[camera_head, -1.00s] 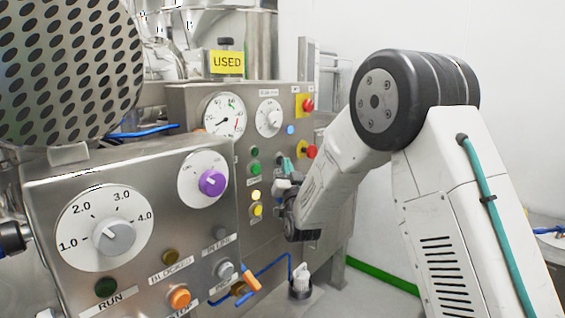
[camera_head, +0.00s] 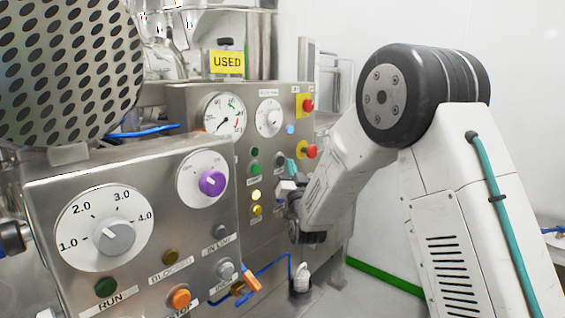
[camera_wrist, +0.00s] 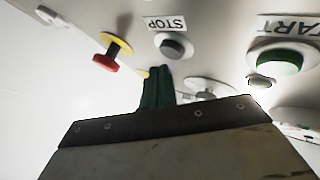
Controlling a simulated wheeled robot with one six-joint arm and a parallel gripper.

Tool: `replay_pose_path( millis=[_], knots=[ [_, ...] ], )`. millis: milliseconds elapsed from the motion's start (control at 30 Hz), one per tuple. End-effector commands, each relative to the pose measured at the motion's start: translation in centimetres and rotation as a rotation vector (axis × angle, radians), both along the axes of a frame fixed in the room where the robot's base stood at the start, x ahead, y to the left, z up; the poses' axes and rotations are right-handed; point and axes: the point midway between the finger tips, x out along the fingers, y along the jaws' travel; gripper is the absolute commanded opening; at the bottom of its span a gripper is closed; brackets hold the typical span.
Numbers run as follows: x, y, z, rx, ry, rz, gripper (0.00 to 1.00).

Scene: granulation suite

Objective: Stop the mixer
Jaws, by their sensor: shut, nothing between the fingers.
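My gripper (camera_head: 290,172) is at the right part of the rear steel control panel (camera_head: 245,115). Its teal fingers (camera_wrist: 158,88) are shut and empty. In the wrist view, which is upside down, a grey button (camera_wrist: 173,47) sits beside a STOP label (camera_wrist: 166,23), just beyond the fingertips. I cannot tell how large the gap is; no contact shows. A green button (camera_wrist: 275,62) with a partly cut START label is to the right. A red mushroom button on a yellow base (camera_wrist: 107,58) is to the left. In the head view my gripper hides part of this panel.
A nearer panel (camera_head: 50,200) carries a numbered dial, a purple knob (camera_head: 212,183), a dark green RUN button and an orange button (camera_head: 180,298). Red mushroom buttons (camera_head: 308,105) sit on the rear panel's right edge. A yellow USED sign (camera_head: 227,62) stands behind it.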

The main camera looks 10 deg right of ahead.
Motion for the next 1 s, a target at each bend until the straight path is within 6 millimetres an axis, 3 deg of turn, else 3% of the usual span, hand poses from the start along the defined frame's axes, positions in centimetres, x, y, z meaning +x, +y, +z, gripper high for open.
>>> replay_pose_path(
  millis=[167,633,1000],
  knots=[
    [-0.2,-0.2,0.0,0.000,0.000,-0.001,0.00],
    [-3.7,-2.7,0.0,0.000,0.000,-0.001,0.00],
    [-4.0,-2.9,0.0,0.000,0.000,-0.001,0.00]
  ],
)
